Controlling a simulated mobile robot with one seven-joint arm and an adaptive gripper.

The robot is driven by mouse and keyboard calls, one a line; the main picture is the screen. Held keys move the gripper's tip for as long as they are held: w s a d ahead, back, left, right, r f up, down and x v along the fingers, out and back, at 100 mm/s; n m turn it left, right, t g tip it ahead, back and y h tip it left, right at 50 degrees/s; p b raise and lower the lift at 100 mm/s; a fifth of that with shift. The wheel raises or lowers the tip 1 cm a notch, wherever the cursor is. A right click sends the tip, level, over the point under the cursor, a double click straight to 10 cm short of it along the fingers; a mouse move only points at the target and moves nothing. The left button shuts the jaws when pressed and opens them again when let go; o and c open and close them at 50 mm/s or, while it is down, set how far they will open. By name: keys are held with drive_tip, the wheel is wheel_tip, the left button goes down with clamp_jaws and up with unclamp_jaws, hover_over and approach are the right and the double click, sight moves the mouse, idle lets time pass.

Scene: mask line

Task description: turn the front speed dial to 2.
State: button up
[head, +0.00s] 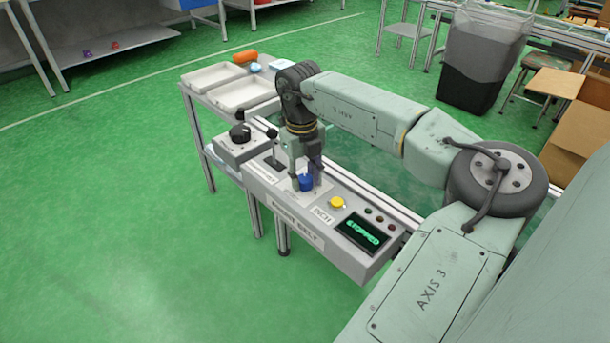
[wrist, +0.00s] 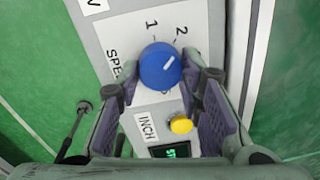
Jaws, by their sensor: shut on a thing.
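The front speed dial (head: 306,183) is a blue round knob on the panel labelled FRONT BELT. In the wrist view the dial (wrist: 156,68) has a short white pointer mark, which points up and right, roughly towards the printed 2. The 1 is printed further left, and SPEED is partly hidden by a finger. My gripper (head: 305,176) reaches down onto the panel with one finger on each side of the dial. In the wrist view my gripper (wrist: 162,82) is shut on the dial.
A yellow INCH button (head: 337,203) sits beside the dial, with a green display (head: 363,234) reading STOPPED further right. A black lever (head: 273,146) stands left of my gripper. A black rotary knob (head: 240,132) is beyond it. Pale trays (head: 246,93) lie behind.

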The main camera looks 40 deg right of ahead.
sight(303, 180)
drive_tip(key=shift+w, duration=0.1)
drive_tip(key=o, duration=1.2)
drive_tip(key=shift+c, duration=0.2)
wheel_tip(303, 180, up, 12)
drive_tip(key=shift+a, duration=0.3)
